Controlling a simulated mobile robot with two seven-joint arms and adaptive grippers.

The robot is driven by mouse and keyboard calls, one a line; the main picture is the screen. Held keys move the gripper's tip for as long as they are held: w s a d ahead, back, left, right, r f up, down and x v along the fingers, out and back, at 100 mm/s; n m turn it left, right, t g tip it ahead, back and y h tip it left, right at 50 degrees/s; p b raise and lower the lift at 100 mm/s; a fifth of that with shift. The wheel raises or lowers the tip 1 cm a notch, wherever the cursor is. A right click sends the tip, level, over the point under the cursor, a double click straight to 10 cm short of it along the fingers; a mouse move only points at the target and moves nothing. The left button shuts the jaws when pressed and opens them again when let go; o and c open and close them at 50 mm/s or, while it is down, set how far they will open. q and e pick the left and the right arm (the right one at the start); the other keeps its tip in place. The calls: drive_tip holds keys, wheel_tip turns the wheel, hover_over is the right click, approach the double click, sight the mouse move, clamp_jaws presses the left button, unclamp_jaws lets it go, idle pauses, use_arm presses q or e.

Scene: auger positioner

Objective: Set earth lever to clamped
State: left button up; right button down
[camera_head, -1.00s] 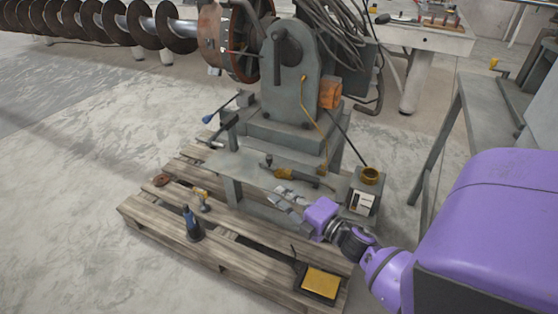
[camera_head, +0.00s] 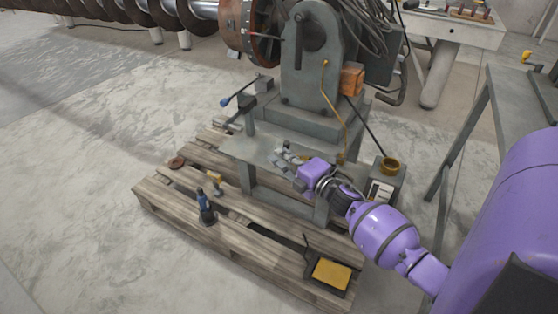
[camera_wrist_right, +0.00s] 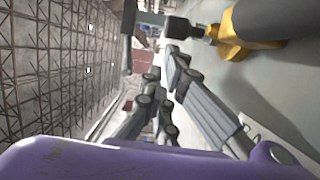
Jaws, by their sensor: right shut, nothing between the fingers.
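I take the earth lever to be the dark-tipped bar (camera_wrist_right: 180,27) on the yellow clamp body (camera_wrist_right: 235,40) in the right wrist view. A dark grey cylinder extends from that body to the right. My right gripper (camera_head: 283,162) is shut and empty, low over the bench. In the wrist view its fingertips (camera_wrist_right: 161,76) are just below the dark tip; I cannot tell whether they touch. My left gripper is out of view.
The grey bench (camera_head: 240,150) stands on a wooden pallet (camera_head: 255,245). A blue-black tool (camera_head: 207,208) and a yellow-topped box (camera_head: 331,273) are on the pallet. A machine column (camera_head: 310,75) rises behind.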

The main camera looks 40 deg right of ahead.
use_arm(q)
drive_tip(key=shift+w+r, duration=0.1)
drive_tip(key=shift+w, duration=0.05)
use_arm(e)
drive_tip(key=shift+d+f+n+y+b, duration=0.1)
drive_tip(key=shift+d+n+y+b, duration=0.35)
drive_tip(key=shift+d+y, duration=0.15)
drive_tip(key=shift+d, duration=0.25)
drive_tip(key=shift+s+d, duration=0.1)
drive_tip(key=shift+d, duration=0.05)
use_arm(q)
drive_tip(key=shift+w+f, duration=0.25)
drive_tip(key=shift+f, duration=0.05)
use_arm(e)
drive_tip(key=shift+d, duration=0.1)
drive_tip(key=shift+s, duration=0.1)
drive_tip(key=shift+y, duration=0.4)
drive_tip(key=s, duration=0.7)
drive_tip(key=shift+s+d+r, duration=0.15)
drive_tip(key=shift+d+r, duration=0.05)
drive_tip(key=shift+d, duration=0.15)
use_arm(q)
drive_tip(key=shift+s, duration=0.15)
